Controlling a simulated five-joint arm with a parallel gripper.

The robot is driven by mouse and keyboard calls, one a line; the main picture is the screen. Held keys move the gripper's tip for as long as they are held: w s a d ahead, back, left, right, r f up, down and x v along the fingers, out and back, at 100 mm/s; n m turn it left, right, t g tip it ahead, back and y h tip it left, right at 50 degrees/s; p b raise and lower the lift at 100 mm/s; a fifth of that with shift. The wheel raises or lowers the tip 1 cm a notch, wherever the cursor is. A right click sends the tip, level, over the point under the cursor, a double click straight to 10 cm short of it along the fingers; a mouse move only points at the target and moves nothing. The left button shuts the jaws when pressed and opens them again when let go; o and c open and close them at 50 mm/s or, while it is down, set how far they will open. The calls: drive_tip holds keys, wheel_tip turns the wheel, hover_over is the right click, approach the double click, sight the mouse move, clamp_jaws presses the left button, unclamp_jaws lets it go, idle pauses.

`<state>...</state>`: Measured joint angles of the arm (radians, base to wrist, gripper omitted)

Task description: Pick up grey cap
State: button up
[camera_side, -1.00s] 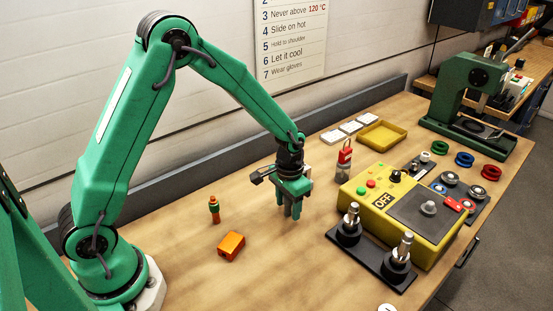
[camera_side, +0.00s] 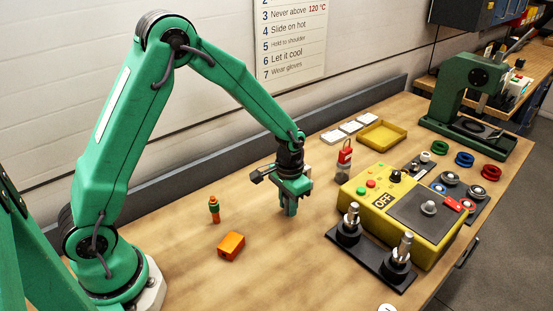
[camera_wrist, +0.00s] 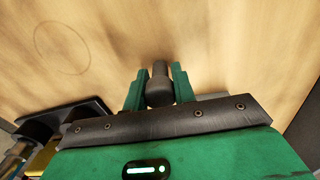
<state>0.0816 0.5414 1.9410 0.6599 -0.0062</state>
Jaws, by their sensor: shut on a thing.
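The grey cap (camera_wrist: 160,85) shows in the wrist view as a dark grey rounded piece between the two green fingers of my gripper (camera_wrist: 160,84). The fingers are shut on it from both sides. In the side view my gripper (camera_side: 290,208) points down at the middle of the wooden bench, left of the yellow control box. The cap is hidden by the fingers there, and I cannot tell whether it touches the bench.
An orange block (camera_side: 231,246) and a small orange and green piece (camera_side: 214,209) stand left of my gripper. A red-topped item (camera_side: 345,156), the yellow control box (camera_side: 365,203) and a black base with two metal posts (camera_side: 372,254) stand to the right. Bench between is clear.

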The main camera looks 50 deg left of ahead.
drive_tip(key=shift+r, duration=0.65)
drive_tip(key=r, duration=0.3)
drive_tip(key=shift+s+d+r, duration=0.1)
drive_tip(key=shift+s+d, duration=0.15)
drive_tip(key=shift+d, duration=0.15)
drive_tip(key=s+d+r, duration=0.6)
drive_tip(key=d, duration=0.2)
drive_tip(key=shift+s+d+r, duration=0.15)
drive_tip(key=shift+d, duration=0.2)
